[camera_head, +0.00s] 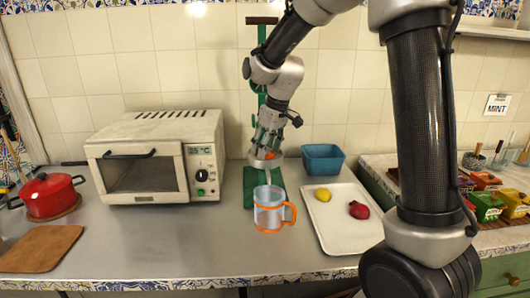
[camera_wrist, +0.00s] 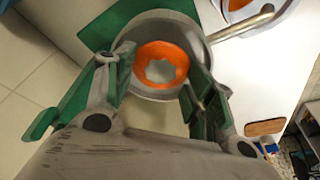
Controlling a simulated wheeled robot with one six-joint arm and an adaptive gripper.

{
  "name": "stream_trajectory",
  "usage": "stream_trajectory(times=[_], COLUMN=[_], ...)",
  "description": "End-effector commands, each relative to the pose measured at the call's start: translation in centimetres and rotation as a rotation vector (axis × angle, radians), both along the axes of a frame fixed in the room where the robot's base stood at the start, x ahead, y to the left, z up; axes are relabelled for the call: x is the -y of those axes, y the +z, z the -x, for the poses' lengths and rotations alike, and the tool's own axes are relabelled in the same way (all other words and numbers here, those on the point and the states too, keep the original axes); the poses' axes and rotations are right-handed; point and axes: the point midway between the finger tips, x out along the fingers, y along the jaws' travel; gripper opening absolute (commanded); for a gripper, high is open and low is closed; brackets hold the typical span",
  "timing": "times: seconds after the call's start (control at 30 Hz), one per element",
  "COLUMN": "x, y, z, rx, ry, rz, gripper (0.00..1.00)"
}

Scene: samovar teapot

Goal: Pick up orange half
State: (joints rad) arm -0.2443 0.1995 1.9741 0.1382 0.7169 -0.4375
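The orange half (camera_wrist: 175,53) shows in the wrist view as an orange ring with a grey star-shaped middle. It lies inside a round grey metal bowl (camera_wrist: 150,25) with a spout. In the head view a bit of orange (camera_head: 269,155) shows between my fingers at the bowl (camera_head: 258,164). My gripper (camera_head: 268,146) points down over the bowl. In the wrist view my gripper's (camera_wrist: 155,75) two green-and-grey fingers stand on either side of the orange half, with a gap to the left finger. The right finger is close to it; contact is unclear.
A green juicer stand (camera_head: 262,60) rises behind my gripper. A clear jug (camera_head: 268,212) with orange handle stands just in front. A white tray (camera_head: 345,240) holds a lemon (camera_head: 323,195) and a red fruit (camera_head: 359,210). A blue container (camera_head: 323,158) and a toaster oven (camera_head: 150,160) flank the stand.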

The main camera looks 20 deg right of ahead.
Motion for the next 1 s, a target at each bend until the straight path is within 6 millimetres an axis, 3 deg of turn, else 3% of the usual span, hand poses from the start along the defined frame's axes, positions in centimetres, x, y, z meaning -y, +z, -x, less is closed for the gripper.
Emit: stream_trajectory(times=[0.43,0.8,1.0], x=[0.0,0.0,0.0], y=[0.7,8.0,9.9], z=[0.0,-0.1,0.0], rx=[0.001,0.004,0.001], ry=[0.000,0.000,0.000], rz=[-0.001,-0.001,-0.001], gripper=[0.32,0.32,0.32])
